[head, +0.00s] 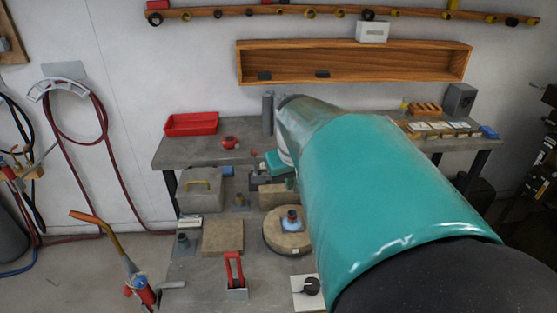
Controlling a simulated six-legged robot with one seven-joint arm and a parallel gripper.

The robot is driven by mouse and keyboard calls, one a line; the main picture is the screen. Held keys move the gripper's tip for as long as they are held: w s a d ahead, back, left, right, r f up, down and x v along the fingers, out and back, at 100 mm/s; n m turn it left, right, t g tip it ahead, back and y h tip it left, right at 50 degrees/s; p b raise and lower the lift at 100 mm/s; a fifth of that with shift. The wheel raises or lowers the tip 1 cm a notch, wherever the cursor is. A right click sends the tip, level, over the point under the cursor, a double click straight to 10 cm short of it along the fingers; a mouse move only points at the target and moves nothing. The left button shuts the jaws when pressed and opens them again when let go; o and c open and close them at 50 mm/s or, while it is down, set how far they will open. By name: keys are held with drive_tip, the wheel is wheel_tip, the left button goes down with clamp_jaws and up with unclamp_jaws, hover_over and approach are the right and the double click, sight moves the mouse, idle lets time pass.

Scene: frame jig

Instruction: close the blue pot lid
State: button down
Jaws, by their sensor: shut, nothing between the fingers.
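A small blue pot (291,224) with a dark and reddish top stands on a round tan block in the middle of the bench. The top is too small to tell how the lid sits. My teal arm crosses the right half of the head view and hides much of the bench behind it. My gripper (257,170) shows small and dark past the arm's far end, left of the teal wrist. It is shut and empty, apart from the blue pot and farther back than it.
The round tan block (272,239) carries the pot. A square tan block (222,238), a grey box with a yellow handle (201,195) and a red clamp (234,271) stand nearby. A red tray (191,124) lies on the back bench. Small pieces crowd the space below my gripper.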

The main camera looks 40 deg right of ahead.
drive_tip(key=s+d+f+m, duration=0.1)
drive_tip(key=s+d+f, duration=0.1)
drive_tip(key=d, duration=0.8)
drive_tip(key=s+d+f+m, duration=0.1)
drive_tip(key=d+f+m, duration=0.15)
drive_tip(key=d, duration=0.65)
drive_tip(key=s+x, duration=0.1)
drive_tip(key=x, duration=0.9)
drive_tip(key=shift+f+n+g+y, duration=0.25)
drive_tip(key=shift+n+g+y, duration=0.05)
drive_tip(key=shift+n+g, duration=0.15)
drive_tip(key=shift+s+a+r+t, duration=0.1)
drive_tip(key=shift+a+r+t, duration=0.05)
drive_tip(key=shift+a+t, duration=0.1)
drive_tip(key=shift+s, duration=0.1)
